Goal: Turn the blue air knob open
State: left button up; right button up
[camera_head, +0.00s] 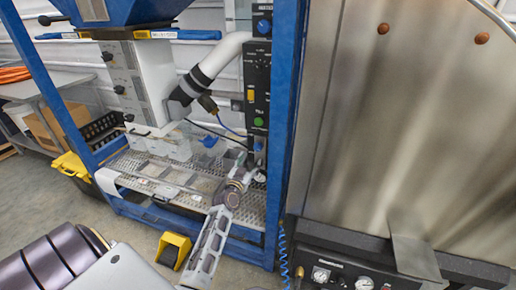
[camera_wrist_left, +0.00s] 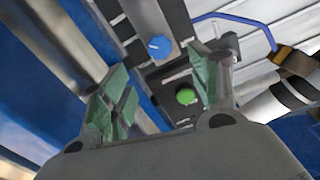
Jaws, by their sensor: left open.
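The blue knob (camera_wrist_left: 158,47) shows clearly in the left wrist view, on a grey fitting beside a black panel. A green button (camera_wrist_left: 185,96) sits near it. My left gripper (camera_wrist_left: 168,62) is open, with its green-padded fingers either side of the panel area. The knob appears between the fingertips, toward the top; contact cannot be told. In the head view, my left gripper (camera_head: 243,162) is low in front of the control panel (camera_head: 257,80), just below its green button (camera_head: 258,121). The lower knob is small and partly hidden there. My right gripper is not in view.
A blue frame post (camera_head: 286,120) stands right of the panel. A white hose (camera_head: 222,55) bends in from the left, and a thin blue tube (camera_wrist_left: 235,20) runs near the knob. Another blue knob (camera_head: 264,26) is at the panel's top. A perforated shelf (camera_head: 205,183) lies below.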

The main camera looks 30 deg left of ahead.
aim_at(257, 148)
pick_arm(q)
jog(key=shift+x, duration=2.7)
jog(key=shift+b+x, duration=0.3)
jog(key=shift+x, duration=3)
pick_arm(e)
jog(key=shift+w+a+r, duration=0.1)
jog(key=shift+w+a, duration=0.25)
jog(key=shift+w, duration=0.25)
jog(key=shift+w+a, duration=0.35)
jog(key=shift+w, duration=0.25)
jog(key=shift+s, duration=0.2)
pick_arm(q)
jog(key=c, duration=1)
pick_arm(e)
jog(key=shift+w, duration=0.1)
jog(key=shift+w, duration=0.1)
